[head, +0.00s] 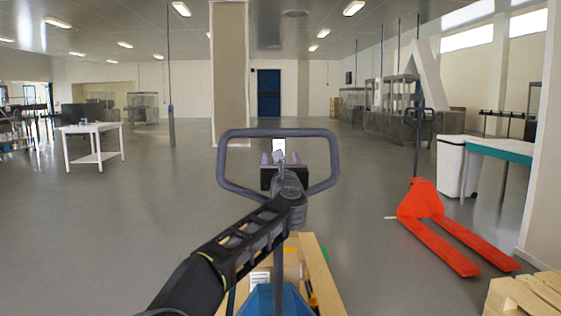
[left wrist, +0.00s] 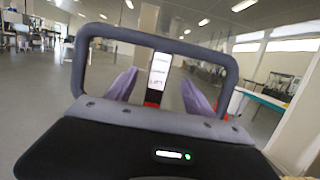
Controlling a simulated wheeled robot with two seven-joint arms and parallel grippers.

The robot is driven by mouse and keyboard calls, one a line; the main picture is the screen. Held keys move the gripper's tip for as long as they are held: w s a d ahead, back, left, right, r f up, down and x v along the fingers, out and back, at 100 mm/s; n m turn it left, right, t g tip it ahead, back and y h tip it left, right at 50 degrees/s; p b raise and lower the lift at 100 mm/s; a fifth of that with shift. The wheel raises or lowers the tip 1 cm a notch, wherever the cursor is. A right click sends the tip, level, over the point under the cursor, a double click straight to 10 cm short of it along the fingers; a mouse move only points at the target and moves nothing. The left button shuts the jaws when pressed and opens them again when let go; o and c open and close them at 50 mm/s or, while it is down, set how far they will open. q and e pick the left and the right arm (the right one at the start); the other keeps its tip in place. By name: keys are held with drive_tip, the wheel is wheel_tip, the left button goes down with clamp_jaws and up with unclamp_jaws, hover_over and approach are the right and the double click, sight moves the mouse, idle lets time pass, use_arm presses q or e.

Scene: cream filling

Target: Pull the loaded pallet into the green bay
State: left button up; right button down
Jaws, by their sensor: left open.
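A dark grey loop handle (head: 333,165) stands upright in the middle of the head view. It also fills much of the left wrist view (left wrist: 232,85), with a labelled centre stem (left wrist: 159,72). My left gripper (head: 280,157) is open at the handle, its two purple-grey fingers (left wrist: 159,78) apart on either side of the stem. I cannot tell whether they touch it. No green bay is clearly visible. My right gripper is out of view.
A red pallet jack (head: 422,200) stands to the right, forks toward me. Another wooden pallet (head: 530,293) lies at the lower right. A pillar (head: 229,80) is ahead.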

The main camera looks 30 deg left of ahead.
use_arm(q)
drive_tip(key=shift+d, duration=0.1)
drive_tip(key=shift+s+d, duration=0.15)
drive_tip(key=shift+s, duration=0.1)
drive_tip(key=b+v, duration=0.3)
drive_tip(key=v, duration=0.4)
drive_tip(key=shift+f, duration=0.1)
idle(0.4)
